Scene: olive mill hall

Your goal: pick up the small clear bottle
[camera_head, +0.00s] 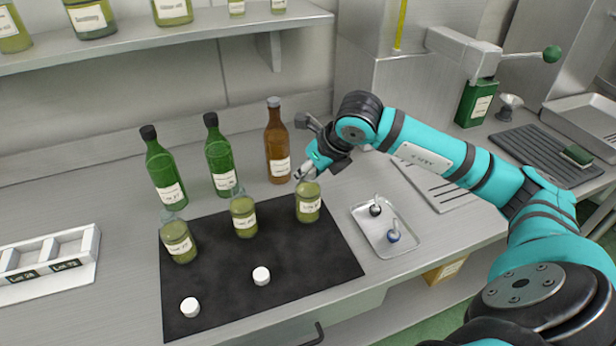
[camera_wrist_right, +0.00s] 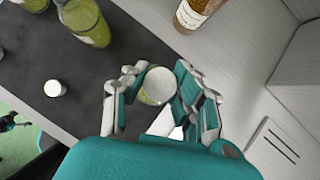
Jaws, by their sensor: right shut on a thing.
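Three small clear glass bottles with green-yellow contents and white labels stand on the black mat (camera_head: 210,290) in the head view: the left one (camera_head: 179,243), the middle one (camera_head: 244,218) and the right one (camera_head: 309,204). My right gripper (camera_head: 307,174) is at the top of the right small bottle, coming from above and behind. In the right wrist view my fingers (camera_wrist_right: 155,92) are closed around its round white top (camera_wrist_right: 160,82). The bottle looks upright; whether it touches the mat I cannot tell. My left gripper is in neither view.
Two white caps (camera_head: 261,276) (camera_head: 190,307) lie on the mat. Two green bottles (camera_head: 221,158) and a brown bottle (camera_head: 277,145) stand behind it. A metal tray (camera_head: 385,228) with two small stoppers lies right of it, a white rack (camera_head: 47,260) left. A shelf (camera_head: 150,38) hangs above.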

